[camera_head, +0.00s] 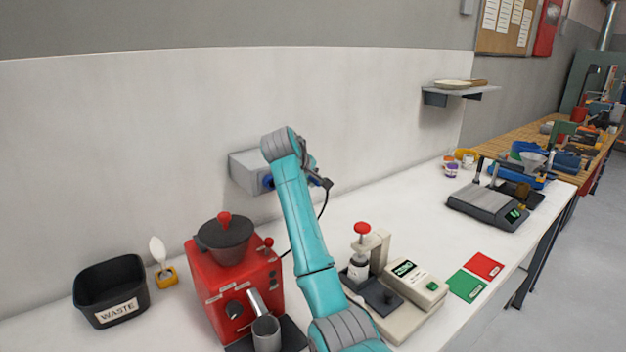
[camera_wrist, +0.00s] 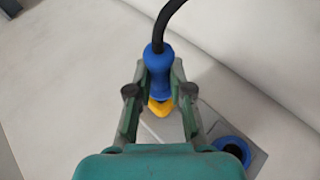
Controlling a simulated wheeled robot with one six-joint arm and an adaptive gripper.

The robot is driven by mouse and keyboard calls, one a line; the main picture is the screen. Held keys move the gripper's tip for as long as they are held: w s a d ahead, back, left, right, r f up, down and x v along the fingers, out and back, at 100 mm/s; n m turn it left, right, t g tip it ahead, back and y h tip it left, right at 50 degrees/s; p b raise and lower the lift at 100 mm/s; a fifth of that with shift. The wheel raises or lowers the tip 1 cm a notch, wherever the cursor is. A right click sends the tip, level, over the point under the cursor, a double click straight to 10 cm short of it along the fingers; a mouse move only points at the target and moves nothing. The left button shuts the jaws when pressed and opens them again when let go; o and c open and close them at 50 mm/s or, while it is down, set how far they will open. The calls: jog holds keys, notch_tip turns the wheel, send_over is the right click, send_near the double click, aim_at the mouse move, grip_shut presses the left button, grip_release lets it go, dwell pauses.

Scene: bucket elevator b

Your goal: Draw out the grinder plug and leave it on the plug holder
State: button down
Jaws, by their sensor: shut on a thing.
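The grinder plug (camera_wrist: 158,62) is blue with a yellow part at its lower end, and a black cable leaves its top. My gripper (camera_wrist: 159,92) is shut on it, one finger on each side. In the head view my gripper (camera_head: 314,177) is to the right of the grey wall socket box (camera_head: 245,170), and the cable hangs down toward the red grinder (camera_head: 245,292). A blue socket (camera_wrist: 232,150) shows on the box at lower right in the wrist view. The plug appears apart from the box. I cannot pick out the plug holder.
A black waste bin (camera_head: 110,290) and a yellow stand with a white scoop (camera_head: 166,277) are left of the grinder. A tamping station (camera_head: 358,270), a cream scale (camera_head: 415,284) and green and red cards (camera_head: 466,285) are at right. The bench behind them is mostly clear.

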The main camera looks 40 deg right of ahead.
jog(key=shift+w, duration=0.35)
jog(key=c, duration=1)
grip_release()
jog(key=shift+a, duration=0.1)
jog(key=v, duration=1.2)
